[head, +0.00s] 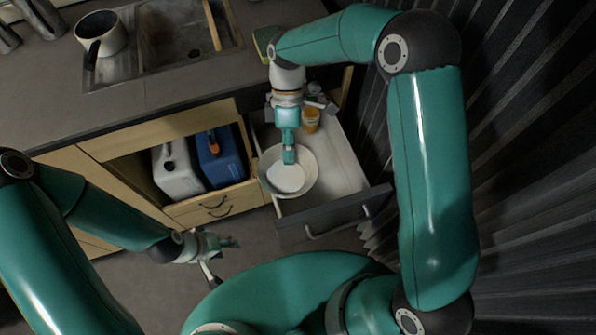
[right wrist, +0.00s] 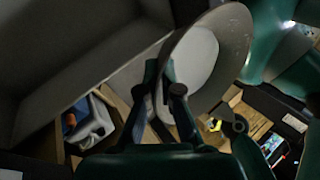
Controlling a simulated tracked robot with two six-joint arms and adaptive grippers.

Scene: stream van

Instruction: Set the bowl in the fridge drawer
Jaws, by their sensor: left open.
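The light bowl (head: 306,187) has a white inside and shows over the left front part of the open fridge drawer (head: 342,172). My right gripper (head: 289,158) reaches down from the back and is shut on the bowl's rim. In the right wrist view, the bowl (right wrist: 235,45) stands between and beyond the fingers (right wrist: 166,90). The bowl overlaps the drawer's left wall in the head view, so it seems above the drawer; its exact height I cannot tell. My left gripper (head: 225,243) is open and empty, low over the floor left of the drawer.
An orange-lidded tub (head: 310,121) and small items stand at the drawer's back. The drawer's right part is bare. Left of it, an open cabinet holds a white canister (head: 178,173) and a blue one (head: 220,160). The counter (head: 190,88) carries a sink and a pot (head: 103,34).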

